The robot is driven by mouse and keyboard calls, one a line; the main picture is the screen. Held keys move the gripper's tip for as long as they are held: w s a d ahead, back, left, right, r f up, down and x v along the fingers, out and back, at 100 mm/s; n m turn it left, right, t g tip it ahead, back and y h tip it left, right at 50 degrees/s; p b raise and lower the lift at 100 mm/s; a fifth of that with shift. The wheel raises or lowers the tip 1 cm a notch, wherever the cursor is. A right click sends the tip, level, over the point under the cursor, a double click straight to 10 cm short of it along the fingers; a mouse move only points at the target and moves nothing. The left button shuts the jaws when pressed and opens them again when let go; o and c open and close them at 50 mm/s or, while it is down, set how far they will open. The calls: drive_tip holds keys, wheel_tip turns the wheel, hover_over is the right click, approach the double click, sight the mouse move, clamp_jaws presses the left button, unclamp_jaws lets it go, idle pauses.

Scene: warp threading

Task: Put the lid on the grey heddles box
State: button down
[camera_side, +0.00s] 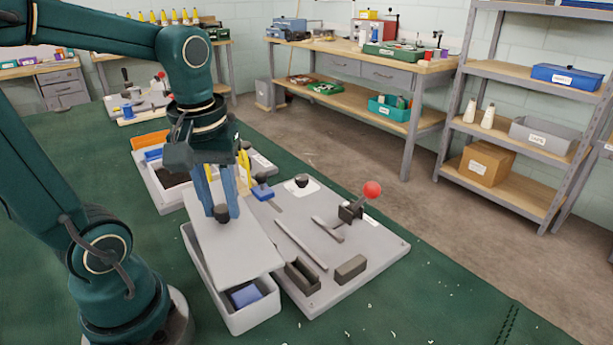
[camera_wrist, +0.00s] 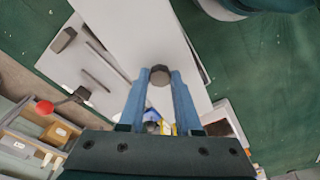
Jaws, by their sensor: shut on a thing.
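The pale grey lid (camera_side: 233,243) has a dark round knob (camera_side: 221,212). My gripper (camera_side: 218,205) is shut on this knob, with its two blue fingers on either side. The wrist view shows the lid (camera_wrist: 125,30) below and the knob (camera_wrist: 159,75) between my fingertips (camera_wrist: 159,80). The grey heddles box (camera_side: 254,317) stands under the lid in the side view. The lid covers much of it but leaves the near end open, where a blue item (camera_side: 245,296) shows inside. I cannot tell whether lid and box touch.
A grey board (camera_side: 378,257) lies right of the box, with a red-knobbed clamp (camera_side: 352,210), metal bars and dark blocks (camera_side: 350,269). Another tray (camera_side: 165,192) is behind. The green mat is clear in front.

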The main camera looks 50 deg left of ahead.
sight(215, 223)
drive_tip(key=shift+s+a+r+n, duration=0.2)
drive_tip(key=shift+a+n, duration=0.1)
drive_tip(key=shift+a, duration=0.1)
drive_tip(key=shift+s+a+r+n, duration=0.1)
drive_tip(key=shift+s+a+n, duration=0.05)
drive_tip(key=shift+a+n, duration=0.2)
drive_tip(key=shift+f, duration=3.35)
drive_tip(key=shift+f, duration=0.45)
drive_tip(key=c, duration=0.5)
unclamp_jaws()
drive_tip(key=o, duration=0.5)
drive_tip(key=shift+c, duration=0.2)
